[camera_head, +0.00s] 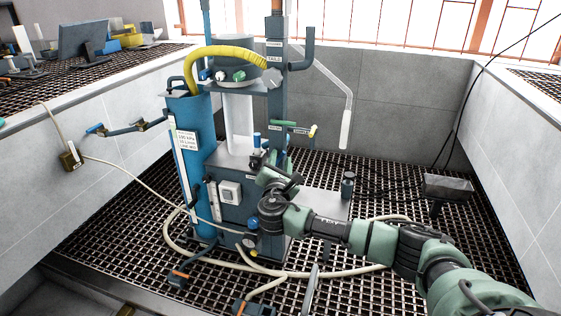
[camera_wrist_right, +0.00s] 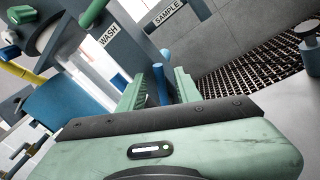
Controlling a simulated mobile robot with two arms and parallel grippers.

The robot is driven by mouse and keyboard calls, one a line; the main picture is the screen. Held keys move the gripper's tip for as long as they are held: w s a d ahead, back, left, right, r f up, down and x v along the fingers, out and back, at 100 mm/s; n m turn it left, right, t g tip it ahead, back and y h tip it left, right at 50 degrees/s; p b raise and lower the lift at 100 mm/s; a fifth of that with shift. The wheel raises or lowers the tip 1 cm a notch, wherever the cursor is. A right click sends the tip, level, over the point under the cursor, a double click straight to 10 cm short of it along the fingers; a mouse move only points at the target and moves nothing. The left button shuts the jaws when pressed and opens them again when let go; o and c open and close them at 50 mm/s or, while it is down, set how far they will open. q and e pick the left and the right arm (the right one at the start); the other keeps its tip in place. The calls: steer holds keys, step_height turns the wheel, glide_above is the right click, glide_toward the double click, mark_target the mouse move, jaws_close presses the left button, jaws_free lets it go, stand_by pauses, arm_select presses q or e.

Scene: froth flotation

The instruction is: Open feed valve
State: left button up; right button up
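A small upright blue handle (camera_head: 257,140) stands on the grey deck at the front of the flotation machine. No feed label is readable beside it, so I cannot be sure that it is the feed valve. In the right wrist view a blue upright piece (camera_wrist_right: 160,82) shows between the two green fingers, with gaps at its sides. My right gripper (camera_head: 264,163) is just in front of the blue handle; its fingers (camera_wrist_right: 158,88) are apart. Whether they touch anything is not clear. My left gripper is not in view.
A green handle (camera_head: 283,124) and a yellow-tipped one (camera_head: 313,131) sit on the column close by. The wash label (camera_wrist_right: 109,36) and sample label (camera_wrist_right: 168,13) are readable. A blue tank (camera_head: 188,160) stands left, and a pale hose (camera_head: 345,272) lies on the grating.

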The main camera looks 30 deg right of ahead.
jaws_close()
stand_by(1.3)
